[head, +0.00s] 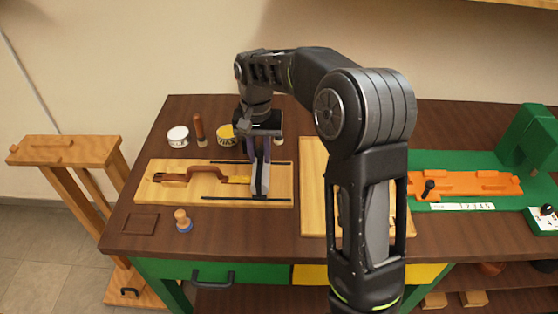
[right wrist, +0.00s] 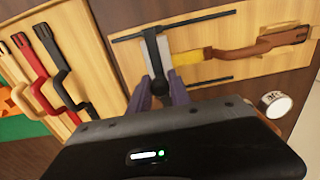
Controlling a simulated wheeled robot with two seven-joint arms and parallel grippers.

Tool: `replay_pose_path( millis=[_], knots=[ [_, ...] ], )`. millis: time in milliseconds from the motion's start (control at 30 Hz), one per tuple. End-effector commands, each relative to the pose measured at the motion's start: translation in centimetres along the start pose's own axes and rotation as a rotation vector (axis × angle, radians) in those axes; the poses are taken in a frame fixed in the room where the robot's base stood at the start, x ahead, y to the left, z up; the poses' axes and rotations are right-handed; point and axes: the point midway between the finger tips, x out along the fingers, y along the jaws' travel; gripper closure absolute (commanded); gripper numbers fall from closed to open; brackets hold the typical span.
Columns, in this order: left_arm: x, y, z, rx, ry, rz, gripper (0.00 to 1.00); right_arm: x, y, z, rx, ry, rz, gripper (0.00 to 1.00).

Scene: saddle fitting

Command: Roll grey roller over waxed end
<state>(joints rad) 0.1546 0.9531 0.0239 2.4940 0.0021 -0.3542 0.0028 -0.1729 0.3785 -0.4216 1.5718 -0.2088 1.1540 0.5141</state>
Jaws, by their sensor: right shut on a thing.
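A brown strap-like piece (head: 205,173) with a bend in it lies on the light wooden board, and its right end is yellow and waxed (head: 239,180). In the right wrist view the yellow end (right wrist: 194,55) points at the grey roller (right wrist: 158,62). My right gripper (head: 258,160) is shut on the grey roller (head: 261,183) and holds it upright at the tip of the yellow end. I cannot tell whether the roller touches the wax. The fingers hide part of the roller. My left gripper is not in view.
Thin black rods (head: 240,199) lie along the light board (head: 150,190). Behind stand a white tin (head: 178,136), a wooden-handled tool (head: 199,128) and a yellow wax tin (head: 226,134). A wooden-knobbed tool (head: 182,220) stands in front. Several coloured bent straps (right wrist: 33,82) lie on another board.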

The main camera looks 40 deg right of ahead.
Motion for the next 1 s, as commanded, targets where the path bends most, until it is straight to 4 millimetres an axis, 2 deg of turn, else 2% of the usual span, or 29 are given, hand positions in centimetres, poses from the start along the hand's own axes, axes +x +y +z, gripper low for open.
replay_pose_path(
  millis=[100, 533, 833, 1000],
  knots=[
    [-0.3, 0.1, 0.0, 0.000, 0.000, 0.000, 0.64, -0.1, -0.8, 0.0, -0.003, 0.002, -0.003, 0.96],
    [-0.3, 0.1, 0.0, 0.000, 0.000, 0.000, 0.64, -0.1, -1.0, 0.0, -0.002, 0.001, -0.001, 0.96],
    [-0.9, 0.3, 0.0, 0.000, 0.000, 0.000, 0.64, -0.1, -2.7, 0.0, -0.003, 0.002, -0.002, 0.96],
    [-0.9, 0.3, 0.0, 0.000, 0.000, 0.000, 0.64, 0.0, -2.9, 0.0, -0.002, 0.001, -0.001, 0.96]
  ],
)
